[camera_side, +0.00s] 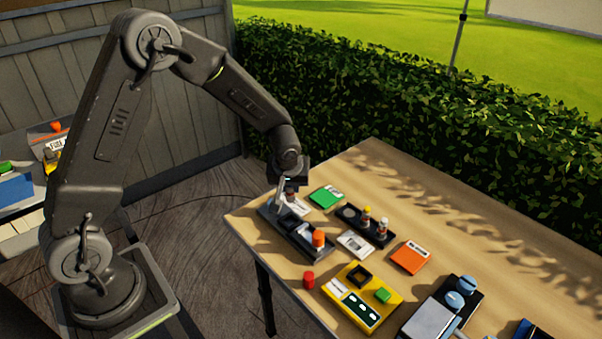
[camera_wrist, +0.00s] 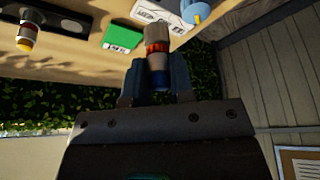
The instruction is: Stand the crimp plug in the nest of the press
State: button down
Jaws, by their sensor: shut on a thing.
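My gripper (camera_side: 290,186) is shut on the crimp plug, above the near left part of the table. In the wrist view the plug (camera_wrist: 157,50) sits between the fingers; it has a silver body, an orange-red band and a blue part. In the side view the plug is mostly hidden by the gripper. A long black fixture (camera_side: 268,213) with an orange cylinder (camera_side: 318,238) and a pale upright part lies just under the gripper; it may be the press. Its nest cannot be made out clearly. Whether the plug touches it cannot be told.
A black rack (camera_side: 382,240) holds two other plugs; one shows in the wrist view (camera_wrist: 28,35). Around it lie a green cassette (camera_side: 326,196), a pale cassette (camera_side: 356,244) and an orange one (camera_side: 410,257). A red cylinder (camera_side: 309,280) and yellow box (camera_side: 345,309) stand nearer.

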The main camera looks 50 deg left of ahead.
aim_at(289, 199)
jog(key=shift+s+d, duration=0.1)
jog(key=shift+s, duration=0.2)
jog(key=shift+f, duration=2.9)
jog(key=shift+f, duration=1.3)
jog(key=c, duration=0.9)
grip_release()
jog(key=v, duration=1.4)
